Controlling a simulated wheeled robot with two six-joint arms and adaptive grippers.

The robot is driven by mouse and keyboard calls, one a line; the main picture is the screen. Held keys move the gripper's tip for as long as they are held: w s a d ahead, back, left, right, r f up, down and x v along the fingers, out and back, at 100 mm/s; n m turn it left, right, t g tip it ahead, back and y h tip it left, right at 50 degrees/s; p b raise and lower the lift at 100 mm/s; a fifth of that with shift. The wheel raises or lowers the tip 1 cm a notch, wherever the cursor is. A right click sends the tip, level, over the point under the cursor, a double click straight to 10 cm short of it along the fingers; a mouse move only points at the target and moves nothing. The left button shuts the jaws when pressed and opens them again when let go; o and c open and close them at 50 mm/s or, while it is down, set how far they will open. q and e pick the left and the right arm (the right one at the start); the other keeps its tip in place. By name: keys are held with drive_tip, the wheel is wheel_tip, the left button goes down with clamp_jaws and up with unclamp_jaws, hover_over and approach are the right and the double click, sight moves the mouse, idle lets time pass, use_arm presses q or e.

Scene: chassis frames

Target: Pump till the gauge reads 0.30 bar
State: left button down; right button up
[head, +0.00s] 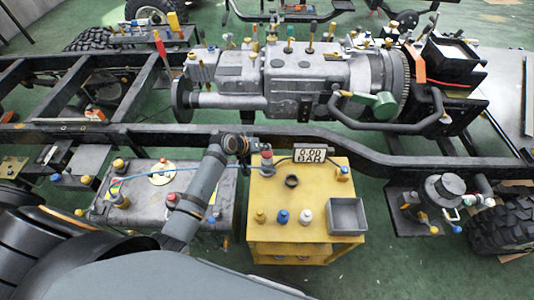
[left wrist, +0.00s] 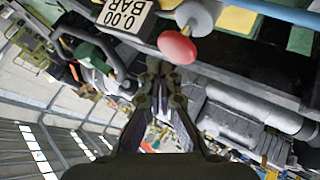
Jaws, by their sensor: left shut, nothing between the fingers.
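The gauge (head: 309,155) is a white display on the back edge of the yellow cart and reads 0.00 BAR. It also shows upside down in the left wrist view (left wrist: 125,17). The pump (head: 266,166) is a small grey body with a red knob on top, at the cart's back left. Its red knob is large in the left wrist view (left wrist: 177,47). My left gripper (head: 246,160) is just left of the pump. In the left wrist view its fingertips (left wrist: 159,70) are together and empty, apart from the knob. My right gripper is not in view.
The yellow cart (head: 335,225) also carries a dark ring (head: 291,181), several small knobs and a grey tray (head: 348,215). A chassis rail (head: 400,165) runs behind it. A grey tank (head: 140,205) lies left, partly behind my arm. Green floor shows right of the cart.

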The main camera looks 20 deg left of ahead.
sight(267, 153)
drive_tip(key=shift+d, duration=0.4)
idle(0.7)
use_arm(q)
drive_tip(key=shift+f, duration=0.4)
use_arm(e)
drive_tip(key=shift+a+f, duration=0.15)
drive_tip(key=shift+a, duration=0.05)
use_arm(q)
drive_tip(key=shift+s+f+b, duration=0.1)
drive_tip(key=shift+f+b, duration=0.9)
drive_tip(key=shift+f, duration=0.3)
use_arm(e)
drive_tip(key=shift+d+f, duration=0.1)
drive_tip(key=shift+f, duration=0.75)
use_arm(q)
drive_tip(key=shift+r, duration=0.15)
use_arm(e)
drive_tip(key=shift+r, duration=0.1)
use_arm(q)
wheel_tip(267, 153, up, 3)
drive_tip(key=p, duration=0.3)
drive_tip(key=shift+p, duration=0.3)
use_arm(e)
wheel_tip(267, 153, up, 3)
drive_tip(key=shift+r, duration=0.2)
